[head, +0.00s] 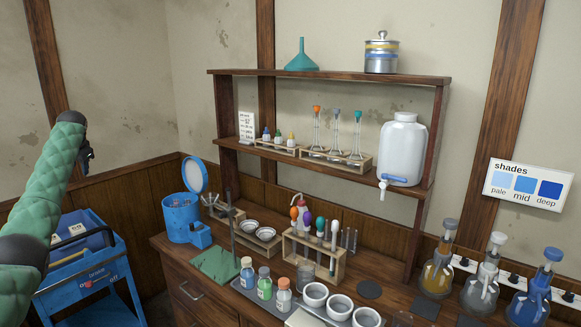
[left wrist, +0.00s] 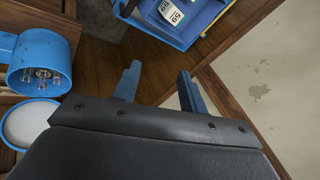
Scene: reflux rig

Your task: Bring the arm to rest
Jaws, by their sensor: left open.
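My left arm comes in from the left in the head view, in a green quilted sleeve, raised in front of the wall. Its gripper (head: 86,155) is small and dark there, to the left of the bench and above the blue cart. In the left wrist view the two blue fingers of my left gripper (left wrist: 159,88) stand apart with nothing between them. The gripper is open and touches nothing that I can see. My right gripper is in neither view.
The blue cart (head: 87,273) stands left of the wooden bench (head: 180,250). A blue canister (head: 180,217) with a raised round lid stands at the bench's left end. Glassware, racks and flasks crowd the bench and shelf. The wall around my left gripper is bare.

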